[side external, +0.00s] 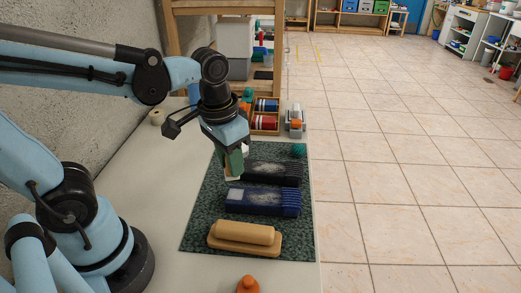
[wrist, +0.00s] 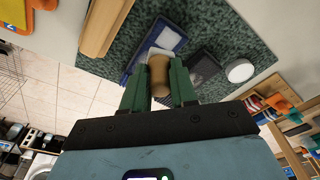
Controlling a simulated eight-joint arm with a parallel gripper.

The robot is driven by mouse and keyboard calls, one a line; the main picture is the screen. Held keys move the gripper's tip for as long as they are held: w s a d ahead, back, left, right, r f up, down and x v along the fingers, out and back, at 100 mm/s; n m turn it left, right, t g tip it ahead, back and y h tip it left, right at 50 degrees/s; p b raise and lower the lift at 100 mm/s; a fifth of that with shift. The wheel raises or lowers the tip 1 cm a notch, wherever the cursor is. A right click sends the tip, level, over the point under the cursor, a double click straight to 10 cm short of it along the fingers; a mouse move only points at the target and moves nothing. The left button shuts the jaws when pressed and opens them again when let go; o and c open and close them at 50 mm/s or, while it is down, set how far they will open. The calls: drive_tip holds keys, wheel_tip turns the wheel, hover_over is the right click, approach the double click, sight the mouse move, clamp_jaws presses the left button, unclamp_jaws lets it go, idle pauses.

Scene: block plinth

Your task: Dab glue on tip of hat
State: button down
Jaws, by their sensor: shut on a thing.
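My gripper (side external: 232,172) is over the dark green mat (side external: 205,215), with its fingers pointing down. In the wrist view, my gripper (wrist: 160,90) is shut on a brown rounded cylinder (wrist: 158,74) held between its green fingers. A whitish part shows by the fingertips in the side view; I cannot tell what it belongs to. A dark blue block (side external: 262,203) with a pale square patch lies close to the fingers, and it also shows in the wrist view (wrist: 148,50). I cannot make out a hat or any glue.
A black block (side external: 285,170) lies beyond the blue one, and a tan wooden block (side external: 242,237) lies nearer. A teal round thing (side external: 298,150) is at the mat's far right corner. An orange top (side external: 248,285) shows at the front. A crate of spools (side external: 265,122) stands behind.

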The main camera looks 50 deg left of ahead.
drive_tip(key=shift+f, duration=3.5)
drive_tip(key=shift+w+a+f, duration=0.15)
drive_tip(key=shift+w+a, duration=1.2)
drive_tip(key=shift+s+d+f, duration=0.1)
drive_tip(key=shift+s+d, duration=1.25)
drive_tip(key=shift+s, duration=0.05)
drive_tip(key=shift+r, duration=4.05)
